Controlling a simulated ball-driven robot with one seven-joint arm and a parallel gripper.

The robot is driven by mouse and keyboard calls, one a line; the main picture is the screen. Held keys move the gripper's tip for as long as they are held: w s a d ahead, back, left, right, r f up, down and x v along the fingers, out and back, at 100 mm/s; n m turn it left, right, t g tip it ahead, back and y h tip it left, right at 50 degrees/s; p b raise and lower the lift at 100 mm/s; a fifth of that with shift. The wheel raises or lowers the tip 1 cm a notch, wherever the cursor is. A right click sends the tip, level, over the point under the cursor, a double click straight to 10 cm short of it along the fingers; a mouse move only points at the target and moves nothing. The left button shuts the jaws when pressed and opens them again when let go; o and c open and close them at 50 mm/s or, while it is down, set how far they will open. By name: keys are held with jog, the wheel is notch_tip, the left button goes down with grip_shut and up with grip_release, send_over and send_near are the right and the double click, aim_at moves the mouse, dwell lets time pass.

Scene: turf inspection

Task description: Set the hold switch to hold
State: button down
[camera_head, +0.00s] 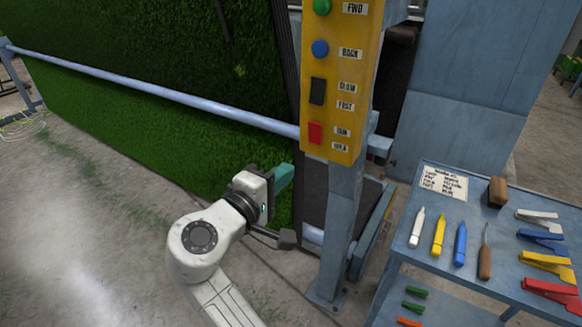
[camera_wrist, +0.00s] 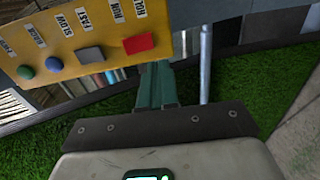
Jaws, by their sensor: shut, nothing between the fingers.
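The hold switch is a red rocker (camera_head: 315,132) low on the yellow control panel (camera_head: 345,60), with a RUN label beside its upper part and a HOLD label beside its lower part. Which way it is tipped I cannot tell. In the wrist view the red switch (camera_wrist: 138,43) lies just beyond and left of my fingertips. My gripper (camera_head: 288,172) has teal fingers, shut and empty, below and left of the switch in the head view. The fingers also show in the wrist view (camera_wrist: 157,70), apart from the switch as far as I can see.
Above the switch are a black SLOW/FAST rocker (camera_head: 317,91), a blue BACK button (camera_head: 320,48) and a green FWD button (camera_head: 322,7). A blue-grey post (camera_head: 338,220) carries the panel. A turf sheet (camera_head: 150,110) hangs behind a rail. A tool table (camera_head: 450,262) stands right.

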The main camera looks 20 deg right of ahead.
jog(key=shift+f+b+v, duration=0.2)
jog(key=shift+v, duration=0.95)
jog(key=shift+f+b+v, duration=0.2)
jog(key=shift+f+v, duration=0.05)
jog(key=shift+v, duration=0.85)
jog(key=shift+f, duration=0.1)
jog(key=s+d+f+m+g+y, duration=0.1)
jog(key=s+d+f+g+y, duration=0.1)
jog(key=s+d+f, duration=0.5)
jog(key=s+d+f+m+g+y, duration=0.2)
jog(key=s+d+f+y, duration=0.15)
jog(key=f, duration=0.55)
jog(key=s+d+f+m+g+y, duration=0.1)
jog(key=s+d+f+g+y, duration=0.1)
jog(key=s+d+f, duration=0.45)
jog(key=s+a+f+m+g+y, duration=0.1)
jog(key=s+f+y, duration=0.2)
jog(key=s, duration=0.5)
jog(key=s+a+f+m+g+y, duration=0.1)
jog(key=s+f+m+g+y, duration=0.1)
jog(key=s+f, duration=0.4)
jog(key=shift+s+m+y, duration=0.3)
jog(key=shift+s+y, duration=0.35)
jog(key=shift+s, duration=0.4)
